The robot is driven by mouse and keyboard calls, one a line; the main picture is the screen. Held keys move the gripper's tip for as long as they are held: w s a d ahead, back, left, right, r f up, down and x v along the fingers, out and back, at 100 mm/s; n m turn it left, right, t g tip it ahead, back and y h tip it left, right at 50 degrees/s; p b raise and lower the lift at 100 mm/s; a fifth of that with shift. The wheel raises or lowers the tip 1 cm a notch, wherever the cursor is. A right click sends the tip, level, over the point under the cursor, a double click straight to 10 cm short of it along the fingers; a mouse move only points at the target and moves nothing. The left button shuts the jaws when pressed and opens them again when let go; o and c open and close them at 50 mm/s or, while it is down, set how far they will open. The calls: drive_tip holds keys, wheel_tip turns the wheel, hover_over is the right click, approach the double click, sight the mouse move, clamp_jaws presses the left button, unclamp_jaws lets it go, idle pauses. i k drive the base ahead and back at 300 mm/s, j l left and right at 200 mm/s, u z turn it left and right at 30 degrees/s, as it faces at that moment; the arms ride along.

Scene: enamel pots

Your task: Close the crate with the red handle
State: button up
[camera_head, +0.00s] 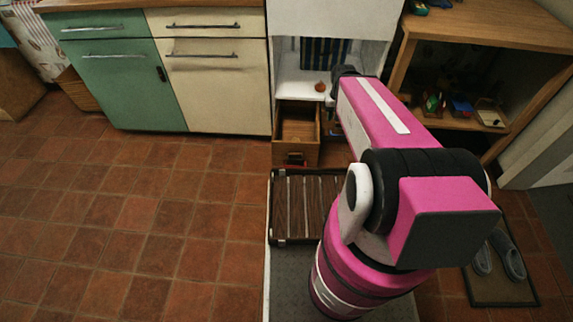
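A wooden crate (298,124) sticks out like a drawer from the lower part of a white unit (341,25), and I can see down into it. A small red handle (295,158) shows at its near front. My pink arm reaches forward on the right side of the crate. At its far end, the dark part of my gripper (336,86) shows near the unit's front, above and to the right of the crate. The arm hides most of the gripper, and its fingers cannot be made out clearly. No contact with the handle is visible.
A small orange-brown object (320,87) sits in the niche above the crate. Green and cream cabinets (165,75) stand left. A wooden shelf (490,25) with small items stands right. A mat (500,285) with grey shoes lies lower right. The tiled floor at left is clear.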

sight(297, 129)
drive_tip(key=j+z, duration=0.1)
drive_tip(key=j, duration=0.45)
drive_tip(key=j+z, duration=0.1)
drive_tip(key=j, duration=0.45)
drive_tip(key=j+z, duration=0.15)
drive_tip(key=j, duration=0.4)
drive_tip(key=j+z, duration=0.1)
drive_tip(key=j, duration=0.45)
drive_tip(key=k+j+z, duration=0.1)
drive_tip(key=j, duration=0.45)
drive_tip(key=j+z, duration=0.1)
drive_tip(key=j, duration=0.45)
drive_tip(key=k+j+z, duration=0.15)
drive_tip(key=j, duration=0.35)
drive_tip(key=k+j+z, duration=0.1)
drive_tip(key=j, duration=0.45)
